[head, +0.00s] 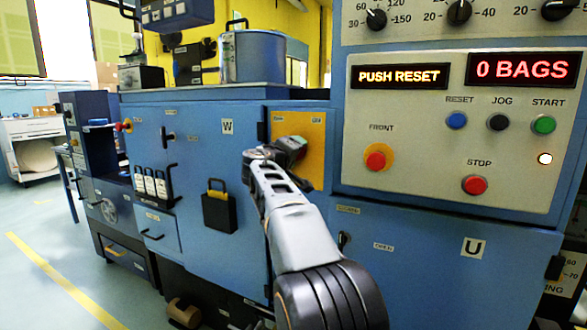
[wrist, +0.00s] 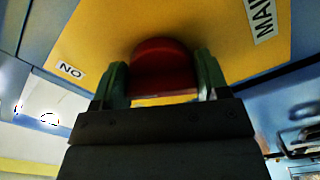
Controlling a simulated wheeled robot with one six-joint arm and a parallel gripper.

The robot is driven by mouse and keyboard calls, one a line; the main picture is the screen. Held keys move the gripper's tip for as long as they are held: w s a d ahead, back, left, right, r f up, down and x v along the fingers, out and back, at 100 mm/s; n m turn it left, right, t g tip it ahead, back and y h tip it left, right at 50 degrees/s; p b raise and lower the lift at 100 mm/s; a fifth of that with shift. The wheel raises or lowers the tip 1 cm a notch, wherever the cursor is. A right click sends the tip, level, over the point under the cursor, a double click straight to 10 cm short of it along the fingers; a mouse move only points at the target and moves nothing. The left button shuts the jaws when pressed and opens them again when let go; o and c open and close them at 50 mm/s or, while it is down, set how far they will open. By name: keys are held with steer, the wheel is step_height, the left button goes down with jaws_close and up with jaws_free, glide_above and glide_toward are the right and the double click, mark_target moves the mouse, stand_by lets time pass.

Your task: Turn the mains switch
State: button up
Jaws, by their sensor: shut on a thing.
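The mains switch is a dark red knob (wrist: 160,62) on a yellow plate (wrist: 100,30), beside a label whose visible letters begin "MAI". A small label (wrist: 70,70) at left shows the letters N and O. In the head view the yellow plate (head: 314,170) is on the blue machine front, left of the control panel. My gripper (head: 292,146) reaches up to it and mostly hides the knob. In the wrist view the two green fingertips of my gripper (wrist: 160,85) are on either side of the red knob, shut on it. The knob's pointer direction is hidden.
The control panel (head: 450,185) at right has a yellow-ringed red button, a red stop button, and displays reading "PUSH RESET" and "0 BAGS". A black box (head: 218,208) hangs on the cabinet left of my arm. Open floor (head: 40,260) lies at far left.

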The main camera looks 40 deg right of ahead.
steer(key=shift+f+m+b, duration=0.1)
steer(key=shift+m+b, duration=1.35)
steer(key=shift+m, duration=0.05)
steer(key=o, duration=0.9)
steer(key=shift+o, duration=0.2)
steer(key=shift+a, duration=0.1)
steer(key=v, duration=1.3)
steer(key=shift+s+a, duration=0.2)
steer(key=shift+a, duration=0.05)
